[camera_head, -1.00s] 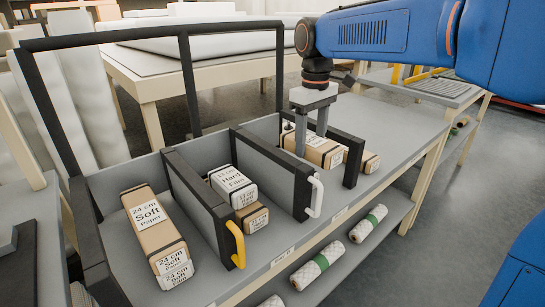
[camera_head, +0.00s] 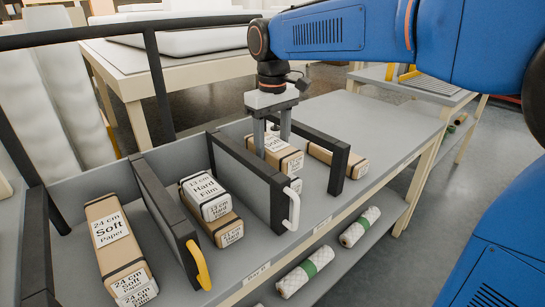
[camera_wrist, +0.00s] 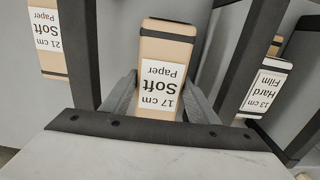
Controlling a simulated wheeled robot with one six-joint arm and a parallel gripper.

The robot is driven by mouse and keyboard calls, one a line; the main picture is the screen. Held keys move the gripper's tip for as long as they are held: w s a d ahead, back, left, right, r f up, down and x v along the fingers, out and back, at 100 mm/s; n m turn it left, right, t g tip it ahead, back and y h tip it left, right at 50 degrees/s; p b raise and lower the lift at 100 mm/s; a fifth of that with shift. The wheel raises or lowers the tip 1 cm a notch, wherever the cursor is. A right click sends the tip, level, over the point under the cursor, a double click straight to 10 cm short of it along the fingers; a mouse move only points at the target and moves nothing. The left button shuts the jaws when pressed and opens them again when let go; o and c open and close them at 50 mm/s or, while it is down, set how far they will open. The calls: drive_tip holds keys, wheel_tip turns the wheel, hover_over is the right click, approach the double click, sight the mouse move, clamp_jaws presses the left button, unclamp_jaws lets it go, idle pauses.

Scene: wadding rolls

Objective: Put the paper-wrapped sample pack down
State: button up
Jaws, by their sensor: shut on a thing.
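The paper-wrapped sample pack (camera_head: 283,155) is a brown box with a white label, which reads "17 cm Soft Paper" in the wrist view (camera_wrist: 160,70). My gripper (camera_head: 277,148) points down and is shut on it, with one finger on each long side in the wrist view (camera_wrist: 158,98). The pack is in the bay between the white-handled divider (camera_head: 255,180) and the black frame (camera_head: 338,172) to its right. Its label faces up. I cannot tell whether its underside touches the bay floor.
A "21 cm Soft Paper" pack (camera_wrist: 48,45) lies beyond the black frame. "13 cm Hard Film" packs (camera_head: 206,194) are stacked left of the white-handled divider. A "24 cm Soft Paper" pack (camera_head: 112,240) lies left of the yellow-handled divider (camera_head: 165,215). The bench top (camera_head: 385,120) behind is clear.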

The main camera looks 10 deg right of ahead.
sight(273, 143)
drive_tip(key=shift+f, duration=1.8)
drive_tip(key=shift+f, duration=0.1)
drive_tip(key=o, duration=1.1)
drive_tip(key=shift+c, duration=0.2)
wheel_tip(273, 143, up, 12)
drive_tip(key=shift+r, duration=0.1)
